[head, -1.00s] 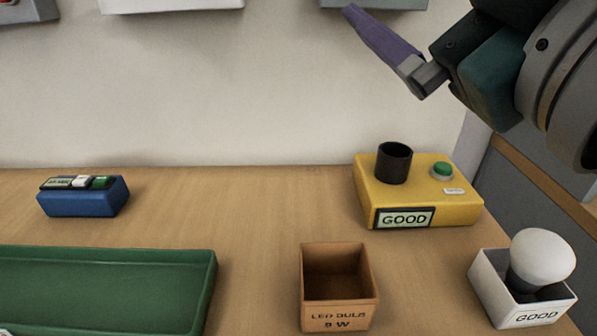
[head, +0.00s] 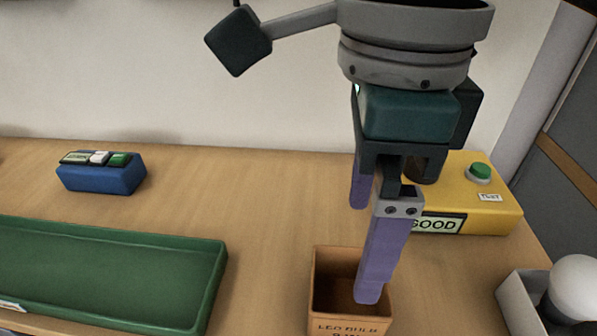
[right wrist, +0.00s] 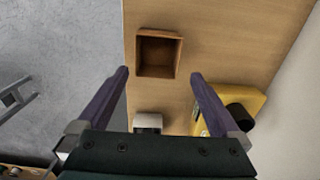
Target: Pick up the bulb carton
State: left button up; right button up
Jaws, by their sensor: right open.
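The bulb carton (head: 340,325) is an open-topped brown box with "LED BULB" printed on its front. It stands on the table at the bottom middle of the head view and looks empty. It also shows in the right wrist view (right wrist: 158,54), ahead of the fingertips. My right gripper (head: 364,248) points down with its purple fingers apart and empty. In the head view its nearer finger overlaps the carton's right side; I cannot tell that they touch. In the right wrist view the carton lies beyond and between the fingers (right wrist: 158,73). My left gripper is not in view.
A yellow tester (head: 490,212) with a green button and "GOOD" display stands behind the right gripper. A white box (head: 519,303) holding a white bulb (head: 577,288) is at the right. A green tray (head: 110,262) and a blue button box (head: 100,178) are at left. Table between is clear.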

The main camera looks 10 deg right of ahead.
aim_at(344, 306)
jog(key=f, duration=0.9)
jog(key=shift+s+a+f+b, duration=0.1)
jog(key=shift+s+a+b, duration=0.1)
jog(key=shift+b, duration=0.15)
jog(key=c, duration=1)
